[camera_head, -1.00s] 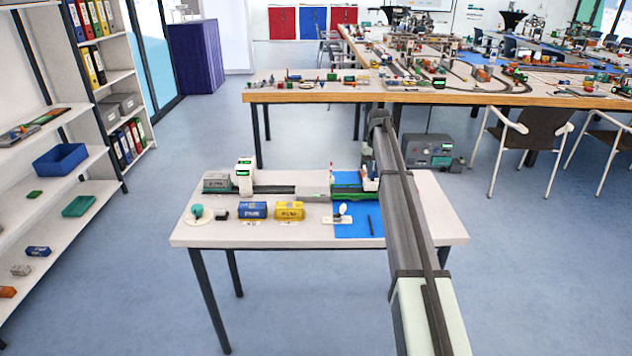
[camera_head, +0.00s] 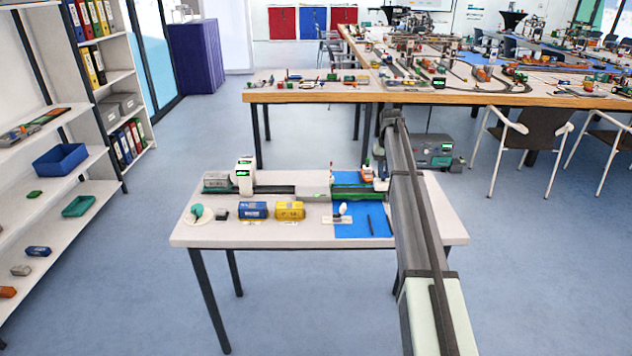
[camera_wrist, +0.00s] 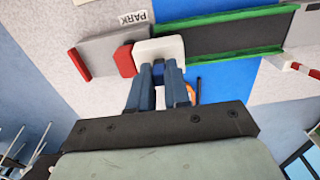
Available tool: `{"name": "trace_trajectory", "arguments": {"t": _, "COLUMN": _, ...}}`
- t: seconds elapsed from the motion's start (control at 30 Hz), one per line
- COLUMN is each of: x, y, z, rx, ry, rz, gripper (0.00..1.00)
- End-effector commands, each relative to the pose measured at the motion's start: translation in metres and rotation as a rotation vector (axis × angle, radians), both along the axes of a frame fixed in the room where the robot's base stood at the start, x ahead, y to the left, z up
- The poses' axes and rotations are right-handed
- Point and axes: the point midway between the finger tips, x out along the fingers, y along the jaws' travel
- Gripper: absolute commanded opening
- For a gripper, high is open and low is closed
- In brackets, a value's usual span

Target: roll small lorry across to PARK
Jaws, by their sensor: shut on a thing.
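The small lorry has a red cab (camera_wrist: 125,60) and a white box body (camera_wrist: 160,48); in the wrist view it stands at the end of the green-edged lane (camera_wrist: 235,35), its cab over the grey bay (camera_wrist: 97,50). The bay lies beside the PARK label (camera_wrist: 133,19) and ends at a red stop (camera_wrist: 78,64), with a gap between cab and stop. My gripper (camera_wrist: 160,68) is shut on the white body. In the head view the green lane (camera_head: 350,191) shows at the table's right, and my arm hides most of the lorry.
A red-and-white barrier (camera_wrist: 303,68) stands beside the lane. A white gantry (camera_head: 244,175) straddles the track at the left. Blue (camera_head: 253,210) and yellow (camera_head: 290,210) containers stand in front of it. A blue mat (camera_head: 350,229) lies at the front right.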

Motion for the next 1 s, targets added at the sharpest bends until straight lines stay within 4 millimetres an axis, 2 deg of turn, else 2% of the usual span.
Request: {"name": "trace_trajectory", "arguments": {"t": 1.0, "x": 0.0, "y": -0.042, "z": 0.0, "rx": 0.0, "ry": -0.001, "rz": 0.0, "gripper": 0.0}}
